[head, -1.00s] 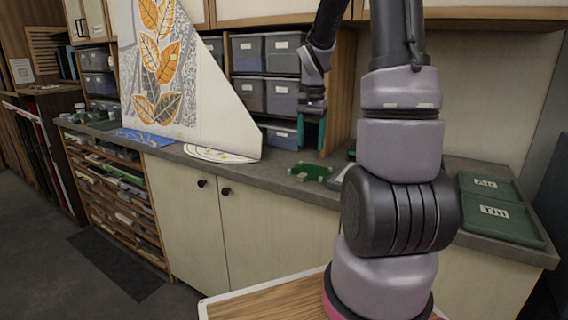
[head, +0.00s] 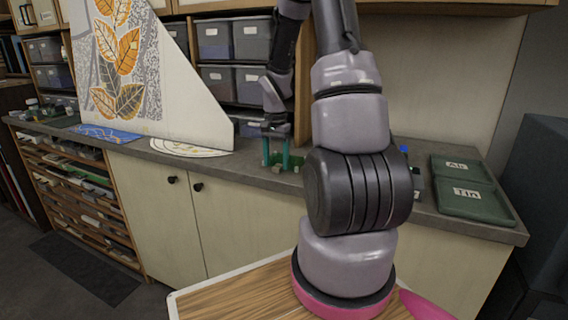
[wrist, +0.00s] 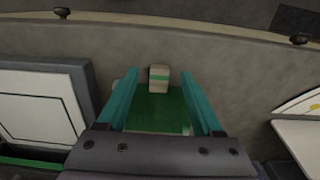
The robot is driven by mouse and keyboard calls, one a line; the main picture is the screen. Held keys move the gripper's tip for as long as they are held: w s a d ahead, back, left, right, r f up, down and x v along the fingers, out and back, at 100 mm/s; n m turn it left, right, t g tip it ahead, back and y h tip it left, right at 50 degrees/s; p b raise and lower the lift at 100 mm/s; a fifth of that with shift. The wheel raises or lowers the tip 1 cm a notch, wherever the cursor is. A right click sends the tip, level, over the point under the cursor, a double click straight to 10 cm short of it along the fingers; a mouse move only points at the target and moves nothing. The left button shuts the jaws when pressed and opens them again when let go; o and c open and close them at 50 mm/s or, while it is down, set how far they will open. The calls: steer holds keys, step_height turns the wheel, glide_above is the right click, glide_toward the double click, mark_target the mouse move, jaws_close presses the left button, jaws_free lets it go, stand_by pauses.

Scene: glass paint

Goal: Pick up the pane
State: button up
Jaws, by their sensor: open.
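A green piece, which appears to be the pane (wrist: 158,108), lies between my gripper's fingers in the wrist view. A small beige block with a green stripe (wrist: 159,78) stands at its far edge. My gripper (wrist: 159,88) is open, with one teal finger on each side of the green piece. I cannot tell whether the fingers touch it. In the head view my gripper (head: 276,162) points down at the grey counter (head: 235,172), and the green piece there is small and partly hidden by the fingers.
A large leaf-patterned panel (head: 190,95) stands left of my gripper, with a pale curved sheet (head: 190,149) in front. A white framed panel (wrist: 35,105) lies close on the left in the wrist view. Green trays (head: 475,203) are at the right. Grey bins (head: 252,40) stand behind.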

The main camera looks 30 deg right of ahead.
steer(key=shift+f, duration=0.65)
jaws_close()
